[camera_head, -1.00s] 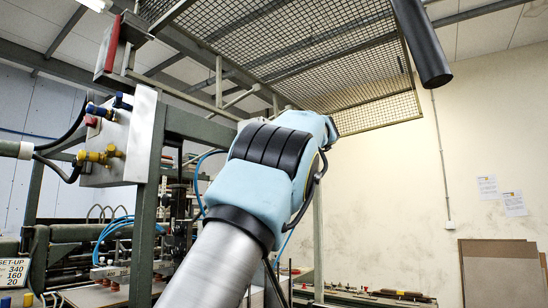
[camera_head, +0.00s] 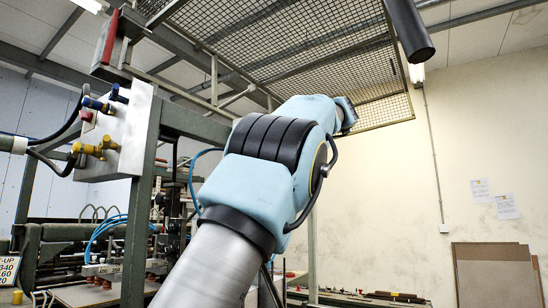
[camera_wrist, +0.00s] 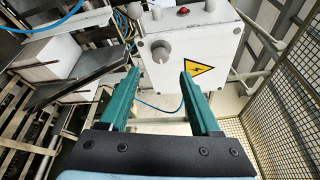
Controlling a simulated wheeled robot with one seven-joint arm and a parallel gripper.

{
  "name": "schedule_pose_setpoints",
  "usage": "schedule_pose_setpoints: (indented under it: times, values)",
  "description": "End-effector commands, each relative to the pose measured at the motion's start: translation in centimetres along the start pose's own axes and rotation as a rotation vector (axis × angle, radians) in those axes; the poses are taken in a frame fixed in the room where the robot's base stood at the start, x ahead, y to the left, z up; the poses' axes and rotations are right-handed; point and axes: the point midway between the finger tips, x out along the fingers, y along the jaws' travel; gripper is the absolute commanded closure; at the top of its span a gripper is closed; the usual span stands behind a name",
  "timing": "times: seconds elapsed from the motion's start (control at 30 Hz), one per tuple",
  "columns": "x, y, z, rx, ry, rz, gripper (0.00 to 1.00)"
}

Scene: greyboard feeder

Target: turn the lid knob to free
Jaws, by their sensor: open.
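In the wrist view a white box (camera_wrist: 222,32) with a yellow warning triangle (camera_wrist: 199,68) lies ahead of my gripper (camera_wrist: 160,74). A grey round knob (camera_wrist: 162,51) sticks out of its front. My gripper's two green fingers are open with nothing between them. The knob shows just beyond the fingertips, between their lines; how far off it is I cannot tell. In the head view my arm hides the gripper, and I cannot make out the box or the knob there.
A red button (camera_wrist: 183,11) sits on the box top beside small grey fittings. A mesh guard (camera_wrist: 285,115) stands at the right, and machine frames crowd the left. In the head view an overhead mesh (camera_head: 320,50) and a steel valve plate (camera_head: 128,130) are near my arm.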

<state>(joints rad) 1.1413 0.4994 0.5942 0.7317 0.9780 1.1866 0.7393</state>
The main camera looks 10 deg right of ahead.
Motion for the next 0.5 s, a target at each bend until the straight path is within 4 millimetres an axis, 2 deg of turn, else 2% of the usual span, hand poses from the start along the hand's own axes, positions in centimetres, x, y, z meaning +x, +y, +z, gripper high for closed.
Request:
schedule_pose_setpoints:
  times: [0.1,0.2,0.5]
  values:
    - [-1.7,0.1,-0.1,-0.001,0.001,-0.002,0.36]
    - [-2.4,0.0,0.0,0.000,0.000,-0.001,0.36]
    - [-2.8,-0.1,0.1,0.000,-0.001,0.000,0.36]
